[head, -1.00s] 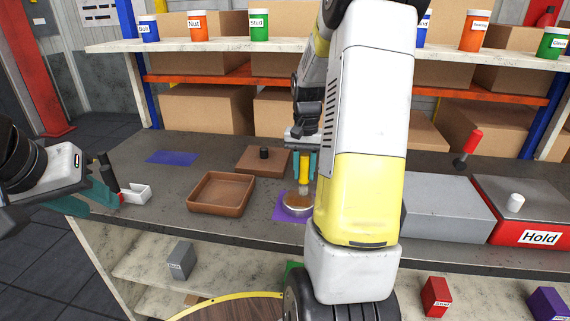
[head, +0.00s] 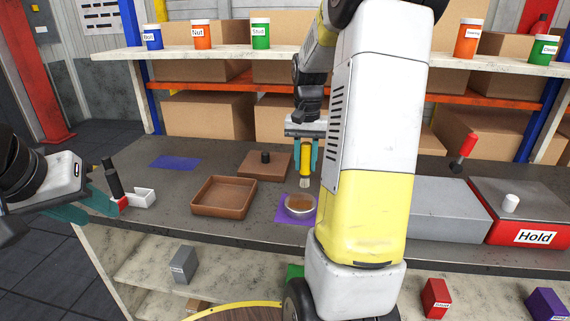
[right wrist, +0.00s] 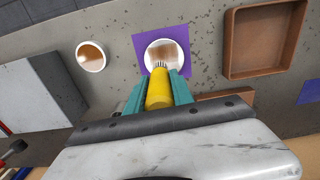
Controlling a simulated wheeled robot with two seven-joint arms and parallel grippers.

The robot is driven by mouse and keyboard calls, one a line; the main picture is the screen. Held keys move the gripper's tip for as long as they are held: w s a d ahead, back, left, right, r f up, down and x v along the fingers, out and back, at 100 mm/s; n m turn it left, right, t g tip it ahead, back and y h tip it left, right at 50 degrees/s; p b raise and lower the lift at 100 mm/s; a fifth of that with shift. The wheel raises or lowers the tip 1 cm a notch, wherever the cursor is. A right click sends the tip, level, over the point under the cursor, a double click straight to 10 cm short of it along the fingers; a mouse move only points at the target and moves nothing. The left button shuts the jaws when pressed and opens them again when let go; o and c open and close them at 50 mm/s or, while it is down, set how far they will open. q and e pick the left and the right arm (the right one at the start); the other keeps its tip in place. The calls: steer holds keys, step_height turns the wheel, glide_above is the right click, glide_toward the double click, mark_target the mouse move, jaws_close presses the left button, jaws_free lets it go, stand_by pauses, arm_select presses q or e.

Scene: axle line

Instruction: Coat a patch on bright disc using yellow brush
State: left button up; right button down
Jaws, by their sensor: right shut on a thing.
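The yellow brush (head: 306,156) is gripped bristles-down in my right gripper (head: 304,160), whose teal fingers close on its handle. It also shows in the right wrist view (right wrist: 159,90). The bright disc (head: 300,212) lies below the brush, with a brown coated patch on its top. In the right wrist view the disc (right wrist: 151,60) shows pale rim around the brown patch. The bristles appear slightly above the disc in the head view. My left gripper (head: 98,208) is at the left, its fingers apart, beside a black upright handle with a red part (head: 113,181).
The disc lies on a purple mat (head: 284,207). A brown tray (head: 222,211), a brown lid with a black knob (head: 277,170) and a white bracket (head: 143,197) stand nearby. A cup with brown contents (right wrist: 90,57) shows in the wrist view. Grey and red boxes (head: 537,238) stand right.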

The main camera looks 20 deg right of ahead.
steer(key=shift+r, duration=0.95)
